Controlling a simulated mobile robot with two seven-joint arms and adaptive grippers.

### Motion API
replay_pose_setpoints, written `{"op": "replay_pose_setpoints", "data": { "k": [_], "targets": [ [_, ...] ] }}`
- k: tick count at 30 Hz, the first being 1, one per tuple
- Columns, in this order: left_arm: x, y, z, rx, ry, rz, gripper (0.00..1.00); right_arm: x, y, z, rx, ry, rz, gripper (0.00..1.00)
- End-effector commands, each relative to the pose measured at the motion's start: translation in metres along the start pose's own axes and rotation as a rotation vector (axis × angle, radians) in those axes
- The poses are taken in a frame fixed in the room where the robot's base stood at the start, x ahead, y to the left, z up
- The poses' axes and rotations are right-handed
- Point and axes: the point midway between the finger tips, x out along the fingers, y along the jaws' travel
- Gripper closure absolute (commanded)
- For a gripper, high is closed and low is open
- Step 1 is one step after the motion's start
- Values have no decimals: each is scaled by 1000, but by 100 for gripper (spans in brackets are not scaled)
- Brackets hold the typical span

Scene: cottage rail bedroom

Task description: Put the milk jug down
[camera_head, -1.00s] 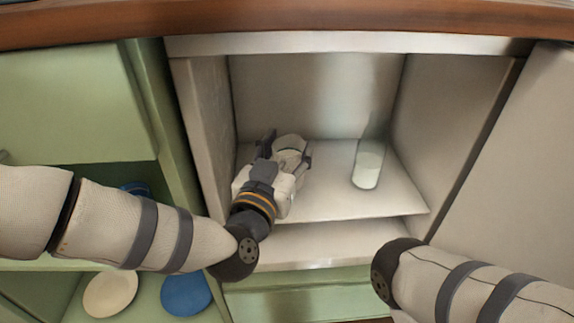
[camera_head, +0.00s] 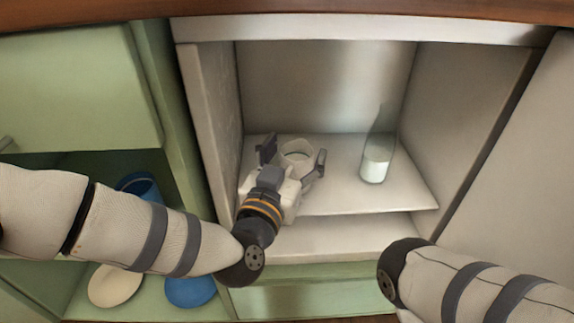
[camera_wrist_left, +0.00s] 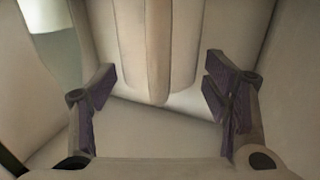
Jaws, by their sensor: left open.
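The milk jug (camera_head: 299,149) is cream-coloured and stands on the upper shelf (camera_head: 335,195) of the pale, open compartment, towards its left side. My left gripper (camera_head: 293,157) is open, with one finger on each side of the jug. In the left wrist view the jug's handle (camera_wrist_left: 160,45) runs upright between the spread fingers (camera_wrist_left: 158,78), with visible gaps on both sides. My gripper hides the jug's lower part in the head view. Only a link of my right arm shows; its gripper is out of view.
A clear bottle with white contents (camera_head: 376,163) stands to the right of the jug; the shelf between them is free. The compartment's left wall (camera_head: 212,125) is close to my left gripper. Blue and cream dishes sit in the green cupboard (camera_head: 75,90) at left.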

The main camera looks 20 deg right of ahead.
Motion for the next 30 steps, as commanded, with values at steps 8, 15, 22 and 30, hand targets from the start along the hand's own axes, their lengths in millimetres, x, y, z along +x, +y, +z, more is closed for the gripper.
{"op": "replay_pose_setpoints", "data": {
  "k": [8, 15, 22, 30],
  "targets": [
    [-69, 0, -4, 1, -4, 1, 30, -23, 0, 7, 4, 48, -2, 60],
    [-111, 0, -2, 0, -3, 0, 30, -30, 1, 11, 6, 60, -2, 60],
    [-116, 0, 0, -1, -3, -1, 30, -30, 1, 11, 6, 60, -2, 60],
    [-116, 0, 1, -1, -5, 0, 30, -30, 1, 11, 6, 60, -2, 60]
  ]
}}
